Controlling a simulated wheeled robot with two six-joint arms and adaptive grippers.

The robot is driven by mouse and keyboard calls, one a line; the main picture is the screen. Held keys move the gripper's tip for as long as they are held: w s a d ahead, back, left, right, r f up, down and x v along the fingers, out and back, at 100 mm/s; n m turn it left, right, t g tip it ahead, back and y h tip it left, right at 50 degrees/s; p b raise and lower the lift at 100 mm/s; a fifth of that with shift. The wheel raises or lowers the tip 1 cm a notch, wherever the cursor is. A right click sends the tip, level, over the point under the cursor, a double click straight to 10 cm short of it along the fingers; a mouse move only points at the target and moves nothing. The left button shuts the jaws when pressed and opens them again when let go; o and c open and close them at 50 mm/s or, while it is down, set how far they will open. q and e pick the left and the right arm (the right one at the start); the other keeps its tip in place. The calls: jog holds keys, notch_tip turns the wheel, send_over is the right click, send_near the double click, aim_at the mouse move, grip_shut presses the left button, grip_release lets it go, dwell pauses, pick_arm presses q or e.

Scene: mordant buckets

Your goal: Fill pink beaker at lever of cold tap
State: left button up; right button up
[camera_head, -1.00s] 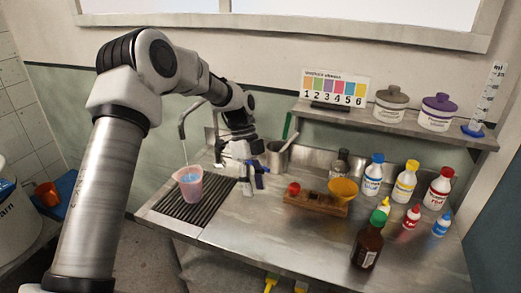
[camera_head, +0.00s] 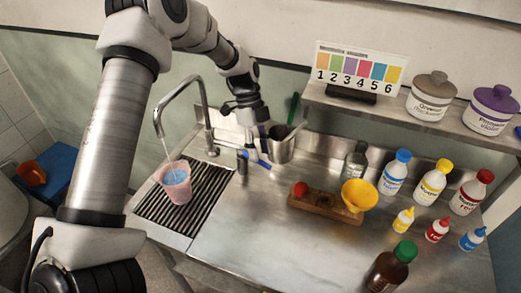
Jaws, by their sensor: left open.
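The pink beaker (camera_head: 176,190) stands upright on the ribbed drain grid, under the spout of the tap (camera_head: 184,88). A thin stream of water runs from the spout into it, and bluish liquid shows inside. A blue lever (camera_head: 257,159) sits at the tap's base, to the right of the beaker. My left gripper (camera_head: 250,132) is open and empty, pointing down just above and behind the lever; its fingertips are small and partly dark, so contact cannot be told. My right gripper is not in view.
A metal pot (camera_head: 281,146) stands close right of the lever. A wooden block (camera_head: 325,203) with a yellow funnel (camera_head: 360,195), several bottles and a brown bottle (camera_head: 387,270) stand farther right. The steel counter in front of the lever (camera_head: 250,225) is clear.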

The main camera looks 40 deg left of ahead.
pick_arm(q)
jog(key=f, duration=0.3)
jog(key=shift+w+a, duration=0.1)
jog(key=shift+w, duration=0.3)
jog(key=shift+s+d+r, duration=0.2)
jog(key=shift+s+r, duration=0.05)
jog(key=shift+c, duration=0.6)
jog(key=shift+s, duration=0.1)
grip_shut()
jog(key=shift+f, duration=0.15)
jog(key=shift+w+n+t+b, duration=0.4)
jog(key=shift+w+n+b, duration=0.25)
jog(key=shift+n, duration=0.35)
jog(key=shift+o, duration=0.6)
grip_release()
jog(key=shift+w+a, duration=0.1)
jog(key=shift+a, duration=0.05)
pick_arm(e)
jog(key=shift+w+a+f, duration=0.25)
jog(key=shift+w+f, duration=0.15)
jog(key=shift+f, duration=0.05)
